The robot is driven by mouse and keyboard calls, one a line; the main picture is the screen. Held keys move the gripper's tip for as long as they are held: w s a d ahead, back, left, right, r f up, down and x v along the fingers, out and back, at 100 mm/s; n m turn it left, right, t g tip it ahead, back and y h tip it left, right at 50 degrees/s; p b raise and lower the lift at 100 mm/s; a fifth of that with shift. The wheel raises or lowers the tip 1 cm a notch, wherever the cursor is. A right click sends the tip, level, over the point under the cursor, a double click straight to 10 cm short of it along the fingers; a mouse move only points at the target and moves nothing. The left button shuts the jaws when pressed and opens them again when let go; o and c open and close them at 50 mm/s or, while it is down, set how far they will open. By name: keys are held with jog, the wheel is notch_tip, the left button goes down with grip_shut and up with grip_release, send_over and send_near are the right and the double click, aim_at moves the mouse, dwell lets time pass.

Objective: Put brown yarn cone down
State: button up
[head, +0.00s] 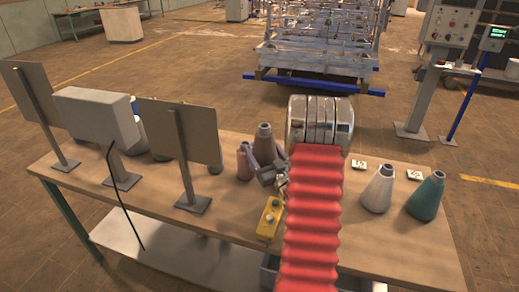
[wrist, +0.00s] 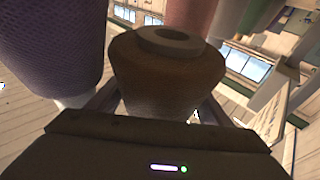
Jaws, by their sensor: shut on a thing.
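A pink cone (head: 244,162) stands close on the left. A purple cone (wrist: 50,45) is near in the wrist view. A yellow button box (head: 269,217) lies in front. White (head: 378,188) and green (head: 427,194) cones stand right, near small cards (head: 359,165). Panels (head: 180,131) stand left.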

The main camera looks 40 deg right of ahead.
aim_at(271, 159)
jog(key=o, duration=1.1)
jog(key=shift+r, duration=0.1)
jog(key=shift+r, duration=0.45)
jog(key=v, duration=1.2)
jog(key=shift+r, duration=0.1)
